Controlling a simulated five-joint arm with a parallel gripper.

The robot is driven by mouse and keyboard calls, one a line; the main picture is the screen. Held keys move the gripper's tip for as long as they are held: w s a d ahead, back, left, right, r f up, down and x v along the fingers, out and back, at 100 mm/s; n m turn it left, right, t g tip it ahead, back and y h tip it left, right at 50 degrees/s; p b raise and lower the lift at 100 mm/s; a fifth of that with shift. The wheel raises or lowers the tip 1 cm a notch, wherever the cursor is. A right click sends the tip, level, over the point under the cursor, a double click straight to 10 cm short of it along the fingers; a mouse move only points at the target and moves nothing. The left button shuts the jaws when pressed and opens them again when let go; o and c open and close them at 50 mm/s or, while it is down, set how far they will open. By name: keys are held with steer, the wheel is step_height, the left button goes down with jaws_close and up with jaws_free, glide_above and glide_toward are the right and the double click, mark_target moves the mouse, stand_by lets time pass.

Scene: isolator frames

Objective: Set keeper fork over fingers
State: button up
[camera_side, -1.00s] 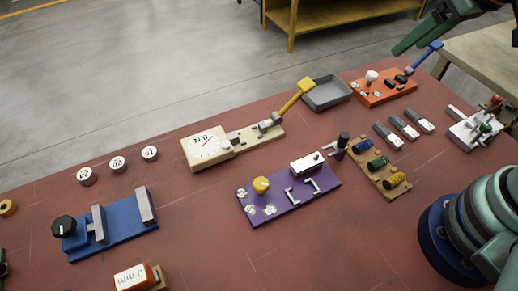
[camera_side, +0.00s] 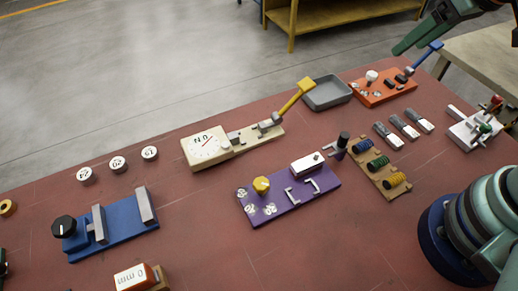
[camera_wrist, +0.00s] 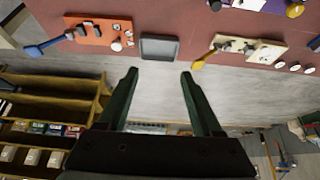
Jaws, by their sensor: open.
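No part is clearly marked as the keeper fork; a dark grey piece with a black knob (camera_side: 341,146) stands beside the coil board and may be it. The fingers are not certain either. An orange board (camera_side: 374,94) carries a raised blue lever (camera_side: 428,52), a white knob and small dark blocks. A cream board (camera_side: 205,163) has a dial and a raised yellow lever (camera_side: 292,98). My gripper (camera_wrist: 159,75) is open and empty in the wrist view, with bare floor between its fingers.
A grey tray (camera_side: 327,93) lies between the two lever boards. A purple board (camera_side: 318,183), a coil board (camera_side: 370,176), several loose grey pieces (camera_side: 404,127), a white fixture (camera_side: 470,132) and a blue fixture (camera_side: 123,238) occupy the red table. The front middle is mostly clear.

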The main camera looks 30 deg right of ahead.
steer(key=shift+c, duration=0.4)
steer(key=shift+c, duration=0.4)
steer(key=m+g, duration=0.6)
steer(key=m, duration=0.3)
glide_toward(345, 135)
step_height(345, 135, down, 10)
steer(key=shift+s+f, duration=0.1)
steer(key=shift+s, duration=0.05)
jaws_close()
stand_by(0.9)
